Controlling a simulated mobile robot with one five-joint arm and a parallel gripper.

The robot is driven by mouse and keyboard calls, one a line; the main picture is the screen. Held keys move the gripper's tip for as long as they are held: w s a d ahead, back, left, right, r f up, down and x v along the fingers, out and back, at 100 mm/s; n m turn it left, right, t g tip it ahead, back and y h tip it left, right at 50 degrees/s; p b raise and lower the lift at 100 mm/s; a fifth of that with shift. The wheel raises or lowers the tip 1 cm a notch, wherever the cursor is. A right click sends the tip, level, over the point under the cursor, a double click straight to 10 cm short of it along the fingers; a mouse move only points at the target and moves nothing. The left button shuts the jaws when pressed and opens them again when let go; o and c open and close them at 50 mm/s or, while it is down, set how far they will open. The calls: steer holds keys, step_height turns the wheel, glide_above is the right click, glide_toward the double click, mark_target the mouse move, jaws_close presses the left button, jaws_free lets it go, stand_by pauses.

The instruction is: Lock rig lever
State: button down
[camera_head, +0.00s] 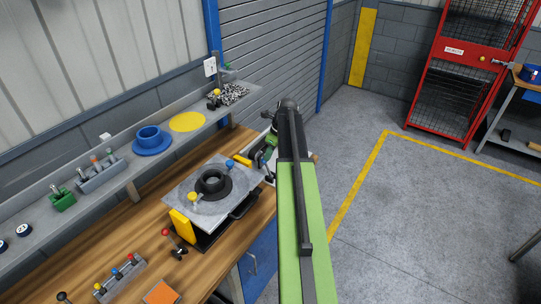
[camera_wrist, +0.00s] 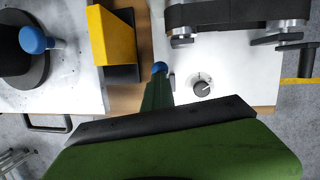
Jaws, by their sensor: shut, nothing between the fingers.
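My gripper (camera_wrist: 158,84) shows in the wrist view as narrow green fingers, shut and empty, reaching up past a black edge of my wide green wrist. A blue knob (camera_wrist: 159,67) sits right at the fingertips; I cannot tell whether they touch. The knob's stem is hidden, so I cannot make out a lever or its position. Beside it is a white panel (camera_wrist: 235,70) with a small dark dial (camera_wrist: 203,88). A black mechanism (camera_wrist: 235,13) with metal pins spans the panel's top. In the head view my arm covers much of this rig.
A grey plate (camera_head: 180,190) with a black ring (camera_head: 212,184) and yellow and blue knobs stands left of the rig. A yellow block (camera_wrist: 112,38) lies between them. A red-knobbed lever (camera_head: 166,232) stands on the wooden bench (camera_head: 130,235).

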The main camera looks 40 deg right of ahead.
steer(key=shift+d, duration=0.15)
steer(key=s+p+v, duration=0.1)
steer(key=p+v, duration=1.1)
steer(key=v, duration=0.1)
steer(key=shift+s+d+f, duration=0.3)
steer(key=shift+s, duration=0.05)
